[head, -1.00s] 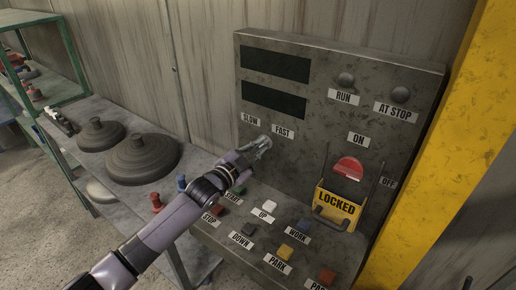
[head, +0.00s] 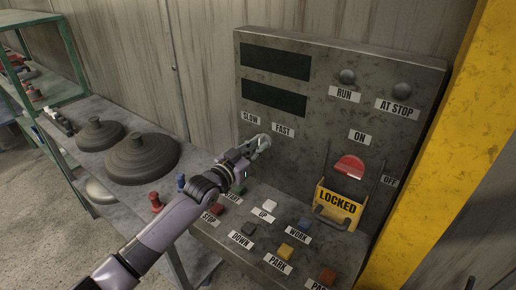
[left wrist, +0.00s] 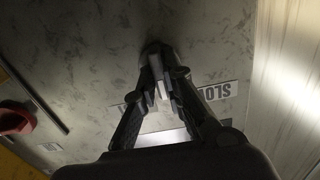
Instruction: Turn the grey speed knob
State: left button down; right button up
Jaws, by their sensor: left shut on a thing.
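My left gripper (head: 262,142) is at the upright face of the grey control panel, just below the SLOW label (head: 251,117) and FAST label (head: 283,130). In the left wrist view its fingers (left wrist: 160,84) are closed around a small light grey piece, the grey speed knob (left wrist: 161,91), against the panel. The fingers hide most of the knob in the head view. The SLOW label also shows upside down in the left wrist view (left wrist: 220,91), beside the fingers. My right gripper is in neither view.
The panel (head: 320,110) has a red switch (head: 349,167) with a yellow LOCKED guard (head: 338,205) on the right. Several coloured buttons, including a white one (head: 269,205), lie below my gripper. Dark round discs (head: 143,158) sit on the bench at left. A yellow post (head: 430,140) stands at right.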

pick_arm(q)
jog(key=shift+f+n+b, duration=0.1)
jog(key=shift+n+b, duration=0.5)
jog(key=shift+n, duration=3.5)
jog(key=c, duration=1.7)
grip_release()
jog(key=shift+a, duration=0.1)
jog(key=v, duration=1.2)
